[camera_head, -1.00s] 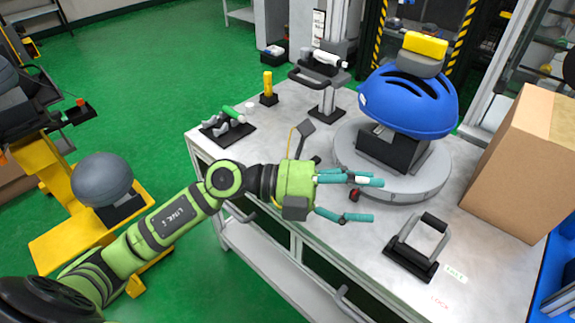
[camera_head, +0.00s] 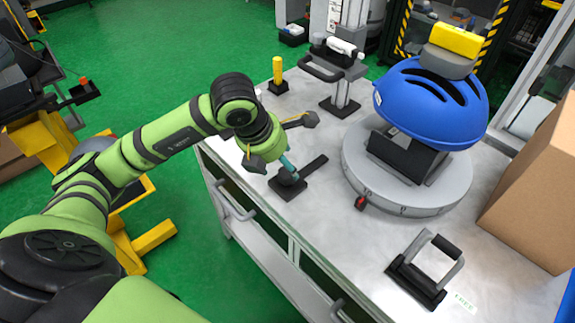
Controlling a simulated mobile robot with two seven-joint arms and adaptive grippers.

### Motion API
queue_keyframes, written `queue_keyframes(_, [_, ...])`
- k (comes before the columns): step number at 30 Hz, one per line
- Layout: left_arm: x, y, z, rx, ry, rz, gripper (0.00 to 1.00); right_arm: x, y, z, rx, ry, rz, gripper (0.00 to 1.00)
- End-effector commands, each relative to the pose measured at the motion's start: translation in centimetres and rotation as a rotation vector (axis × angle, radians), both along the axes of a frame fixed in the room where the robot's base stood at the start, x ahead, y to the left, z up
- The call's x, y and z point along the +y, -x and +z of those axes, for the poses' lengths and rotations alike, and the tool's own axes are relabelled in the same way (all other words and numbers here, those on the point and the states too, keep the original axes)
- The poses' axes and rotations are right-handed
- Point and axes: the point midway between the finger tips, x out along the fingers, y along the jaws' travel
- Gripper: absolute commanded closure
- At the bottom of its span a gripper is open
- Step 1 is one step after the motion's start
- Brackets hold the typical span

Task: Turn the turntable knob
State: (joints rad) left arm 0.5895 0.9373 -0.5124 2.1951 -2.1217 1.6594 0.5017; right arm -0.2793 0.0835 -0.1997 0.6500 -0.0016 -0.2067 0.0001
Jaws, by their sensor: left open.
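The round grey turntable (camera_head: 405,198) stands on the bench, with a dark block and a blue helmet (camera_head: 430,105) on it. A small red and black part (camera_head: 361,202) sits at its front-left edge. A small dark knob-like piece (camera_head: 287,180) on a black base lies left of the turntable. I cannot tell for sure which of the two is the turntable knob. My left gripper (camera_head: 289,168) is open and points down over the dark piece. A teal finger shows close to it or touching it; the wrist hides the other fingers. My right gripper is not in view.
A black-framed handle (camera_head: 425,270) stands at the bench's front right, by a cardboard box (camera_head: 535,195). A grey post with a handle (camera_head: 340,75) and a yellow peg (camera_head: 277,72) stand at the back. The bench (camera_head: 330,235) is bare in front of the turntable.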

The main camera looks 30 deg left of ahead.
Motion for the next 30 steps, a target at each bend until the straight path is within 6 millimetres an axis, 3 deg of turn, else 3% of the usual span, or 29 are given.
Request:
queue_keyframes(3, [-0.3,-0.6,-1.8,0.004,0.002,0.0,0.31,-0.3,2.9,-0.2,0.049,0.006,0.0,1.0])
queue_keyframes(6, [-0.5,-1.1,-2.9,0.002,0.003,-0.002,0.31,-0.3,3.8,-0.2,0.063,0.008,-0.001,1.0])
queue_keyframes(18, [-0.6,-1.5,-3.9,0.0,0.003,-0.002,0.31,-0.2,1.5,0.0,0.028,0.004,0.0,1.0])
queue_keyframes(19, [-0.6,-1.5,-3.9,0.0,0.003,-0.002,0.39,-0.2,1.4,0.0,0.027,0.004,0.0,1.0])
queue_keyframes(22, [-0.6,-1.5,-3.9,0.001,0.002,-0.002,0.79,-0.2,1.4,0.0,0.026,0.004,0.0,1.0])
queue_keyframes(23, [-0.6,-1.5,-3.9,0.0,0.003,-0.002,0.84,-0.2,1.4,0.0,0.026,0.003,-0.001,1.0])
queue_keyframes(30, [-0.7,-1.6,-3.8,-0.004,0.006,-0.008,0.84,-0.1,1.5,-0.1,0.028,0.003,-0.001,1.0])
